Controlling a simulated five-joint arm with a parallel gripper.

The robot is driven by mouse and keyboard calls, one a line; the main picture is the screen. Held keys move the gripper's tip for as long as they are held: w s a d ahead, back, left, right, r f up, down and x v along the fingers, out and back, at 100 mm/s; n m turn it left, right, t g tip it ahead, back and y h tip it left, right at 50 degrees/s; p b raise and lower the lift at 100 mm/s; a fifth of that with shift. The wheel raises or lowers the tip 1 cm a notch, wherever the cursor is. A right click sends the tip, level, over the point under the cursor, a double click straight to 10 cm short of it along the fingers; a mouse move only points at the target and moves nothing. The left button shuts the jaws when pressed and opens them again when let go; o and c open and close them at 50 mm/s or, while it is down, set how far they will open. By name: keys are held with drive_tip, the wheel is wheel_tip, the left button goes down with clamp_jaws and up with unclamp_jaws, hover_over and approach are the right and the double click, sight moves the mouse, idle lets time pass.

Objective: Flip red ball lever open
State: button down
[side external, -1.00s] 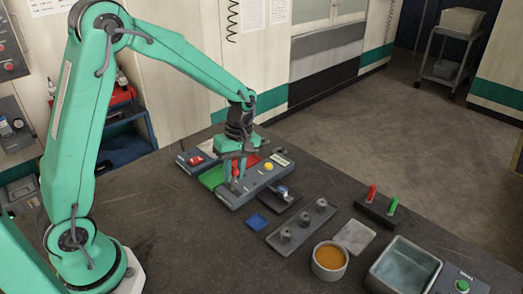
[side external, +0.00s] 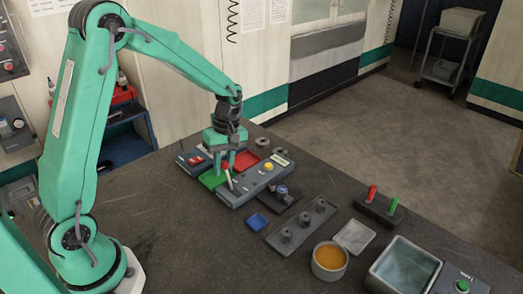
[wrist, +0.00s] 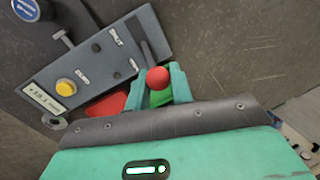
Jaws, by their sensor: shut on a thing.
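The red ball (wrist: 157,78) tops a thin lever (wrist: 147,52) on a grey control panel (wrist: 100,62). In the wrist view the ball sits between the two fingers of my gripper (wrist: 161,84), which is shut on it. In the side external view my gripper (side external: 224,163) is low over the panel's left part. There the red ball (side external: 225,166) shows at the fingertips, and the pale lever (side external: 230,181) tilts up and left toward them. The lever's base shows only small.
The panel has a yellow button (wrist: 66,87). A green pad (side external: 211,180) and a red pad (side external: 246,162) lie beside it.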

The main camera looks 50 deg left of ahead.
drive_tip(key=shift+s+f, duration=0.2)
drive_tip(key=c, duration=1.3)
unclamp_jaws()
drive_tip(key=shift+w, duration=0.1)
drive_tip(key=shift+r, duration=0.25)
drive_tip(key=shift+w+r, duration=0.25)
drive_tip(key=shift+r, duration=0.35)
drive_tip(key=r, duration=0.4)
drive_tip(key=w+r, duration=0.1)
drive_tip(key=r, duration=0.1)
drive_tip(key=shift+a, duration=0.15)
drive_tip(key=shift+r, duration=0.1)
